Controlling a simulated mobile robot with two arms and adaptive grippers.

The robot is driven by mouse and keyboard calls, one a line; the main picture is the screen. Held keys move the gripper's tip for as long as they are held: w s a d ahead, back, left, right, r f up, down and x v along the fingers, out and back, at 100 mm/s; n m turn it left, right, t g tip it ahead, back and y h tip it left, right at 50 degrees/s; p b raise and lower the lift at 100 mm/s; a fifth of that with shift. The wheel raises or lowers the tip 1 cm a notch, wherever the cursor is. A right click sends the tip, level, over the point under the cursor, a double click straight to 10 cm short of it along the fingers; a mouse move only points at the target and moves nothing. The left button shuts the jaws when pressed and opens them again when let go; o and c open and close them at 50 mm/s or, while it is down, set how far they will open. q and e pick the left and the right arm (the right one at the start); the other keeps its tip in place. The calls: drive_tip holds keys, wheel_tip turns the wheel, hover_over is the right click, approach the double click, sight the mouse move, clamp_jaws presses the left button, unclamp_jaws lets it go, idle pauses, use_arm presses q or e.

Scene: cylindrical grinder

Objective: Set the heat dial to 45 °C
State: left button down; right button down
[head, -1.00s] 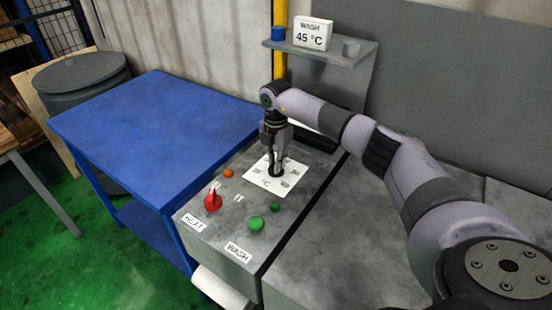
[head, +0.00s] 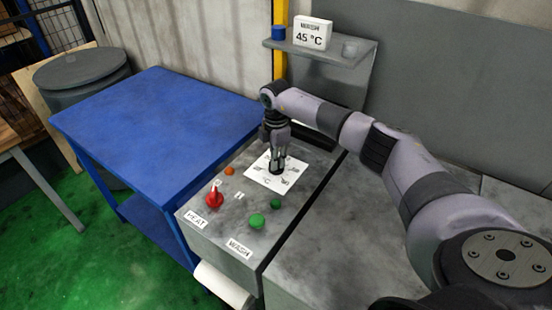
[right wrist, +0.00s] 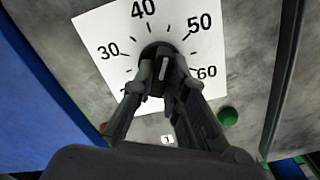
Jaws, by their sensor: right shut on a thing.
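The heat dial has a dark round knob (right wrist: 158,52) on a white square scale plate (right wrist: 95,40) marked 30, 40, 50 and 60. In the head view the plate (head: 256,183) lies on top of the grey control box. My right gripper (head: 277,168) reaches down onto the knob. In the right wrist view its fingers (right wrist: 162,80) are closed on the knob's grip. A short light mark shows between the fingers, but I cannot tell which number the knob points to. A sign reading WASH 45 °C (head: 313,33) stands on the shelf. My left gripper is not in view.
The control box also carries a red HEAT switch (head: 214,200), an orange lamp (head: 229,171), a green WASH button (head: 257,221) and a smaller green lamp (head: 276,203). A bare blue table (head: 155,115) stands to the left. A shelf (head: 345,55) is behind.

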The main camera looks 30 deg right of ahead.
drive_tip(key=shift+w+d+r, duration=0.1)
drive_tip(key=shift+r, duration=0.05)
drive_tip(key=c, duration=1.6)
unclamp_jaws()
wheel_tip(320, 180, up, 12)
drive_tip(key=shift+f, duration=0.2)
